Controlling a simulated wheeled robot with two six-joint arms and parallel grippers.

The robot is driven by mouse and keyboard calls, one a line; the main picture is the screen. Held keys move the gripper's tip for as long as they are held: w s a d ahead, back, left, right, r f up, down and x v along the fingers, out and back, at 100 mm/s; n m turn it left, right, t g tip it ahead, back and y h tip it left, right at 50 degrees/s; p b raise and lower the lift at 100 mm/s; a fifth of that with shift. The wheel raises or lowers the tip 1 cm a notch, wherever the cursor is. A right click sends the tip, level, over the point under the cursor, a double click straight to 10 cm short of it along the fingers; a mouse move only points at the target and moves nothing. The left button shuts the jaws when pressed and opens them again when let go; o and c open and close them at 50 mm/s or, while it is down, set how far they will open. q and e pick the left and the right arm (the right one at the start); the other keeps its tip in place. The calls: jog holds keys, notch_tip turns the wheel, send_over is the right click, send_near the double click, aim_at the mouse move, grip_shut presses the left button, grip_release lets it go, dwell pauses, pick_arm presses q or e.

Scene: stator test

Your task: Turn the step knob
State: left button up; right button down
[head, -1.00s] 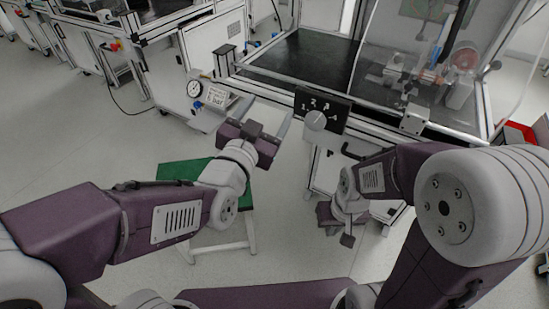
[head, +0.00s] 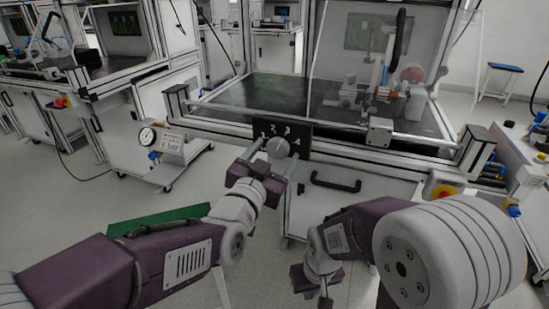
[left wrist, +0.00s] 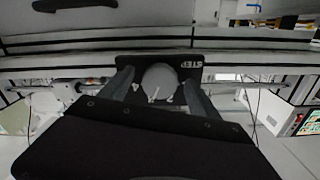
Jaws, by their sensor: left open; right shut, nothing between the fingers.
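The step knob (head: 277,149) is a round grey knob on a black plate (head: 302,132) numbered 1 to 4, at the front edge of the bench. In the left wrist view the knob (left wrist: 160,80) shows between my open fingers, with "STEP" upside down on the plate. My left gripper (head: 270,159) is open, one finger on each side of the knob in view, with a gap to each. How far the fingertips reach along the knob is unclear. My right gripper (head: 325,296) is shut and empty, low below the bench front.
A black handle (head: 335,183) sits on the cabinet right of the knob. A grey box (head: 380,132) is on the front rail. A gauge cart (head: 160,145) stands left. A green-topped stool (head: 165,220) is behind my left arm. A red emergency button (head: 445,191) is at right.

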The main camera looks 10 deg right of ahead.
pick_arm(q)
jog(key=shift+w+d, duration=0.1)
jog(key=shift+w, duration=0.1)
jog(key=c, duration=1.4)
jog(key=shift+n, duration=0.3)
jog(key=n+b, duration=0.2)
jog(key=n, duration=0.2)
jog(key=shift+s+f+n+b, duration=0.1)
jog(key=shift+f+n+b, duration=0.05)
jog(key=shift+n+b, duration=1.05)
jog(key=shift+n, duration=0.9)
jog(key=o, duration=1.4)
